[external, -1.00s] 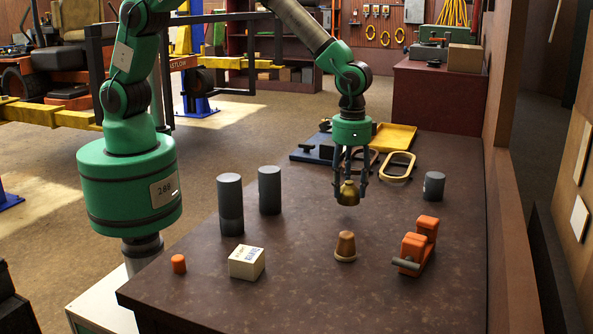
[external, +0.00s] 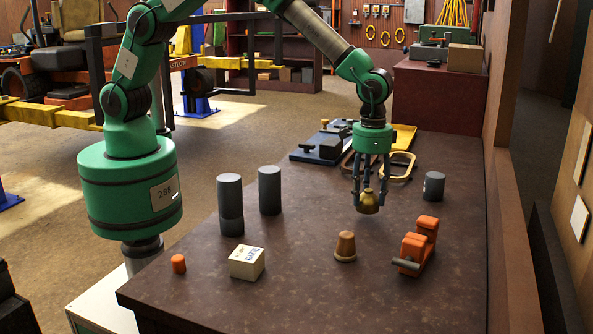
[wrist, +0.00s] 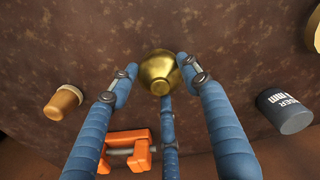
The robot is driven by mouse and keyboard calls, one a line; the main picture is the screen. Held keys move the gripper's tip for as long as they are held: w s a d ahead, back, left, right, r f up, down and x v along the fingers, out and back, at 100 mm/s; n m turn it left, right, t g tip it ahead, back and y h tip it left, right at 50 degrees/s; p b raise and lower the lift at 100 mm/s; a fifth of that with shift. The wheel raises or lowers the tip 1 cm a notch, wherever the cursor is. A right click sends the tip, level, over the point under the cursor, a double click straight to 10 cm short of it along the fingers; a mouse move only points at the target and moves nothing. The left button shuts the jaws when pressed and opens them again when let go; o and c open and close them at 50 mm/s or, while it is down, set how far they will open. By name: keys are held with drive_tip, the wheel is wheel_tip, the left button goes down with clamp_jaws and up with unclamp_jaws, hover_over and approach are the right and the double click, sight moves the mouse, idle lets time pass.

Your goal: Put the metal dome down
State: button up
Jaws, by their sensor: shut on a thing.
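The metal dome (external: 368,203) is brass-coloured and hangs from my gripper (external: 369,190) in the external view. It appears to be a little above the dark table (external: 300,280), though the exact gap is hard to tell. In the wrist view the dome (wrist: 159,72) sits between the blue fingers of my gripper (wrist: 155,78), which are shut on it. The dome is behind the brown-orange cork-like piece (external: 345,246) and the orange clamp-like tool (external: 417,246).
A dark grey cylinder (external: 434,185) stands to the right of the dome. A yellow tray (external: 402,136) and looped handles lie behind. Bare table surrounds the dome.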

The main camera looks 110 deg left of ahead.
sight(369, 189)
drive_tip(key=shift+f+b, duration=0.3)
drive_tip(key=shift+f, duration=0.9)
drive_tip(key=shift+f, duration=0.15)
drive_tip(key=o, duration=1.2)
drive_tip(key=shift+o, duration=0.2)
wheel_tip(369, 189, up, 12)
drive_tip(key=p, duration=0.2)
drive_tip(key=shift+p, duration=0.35)
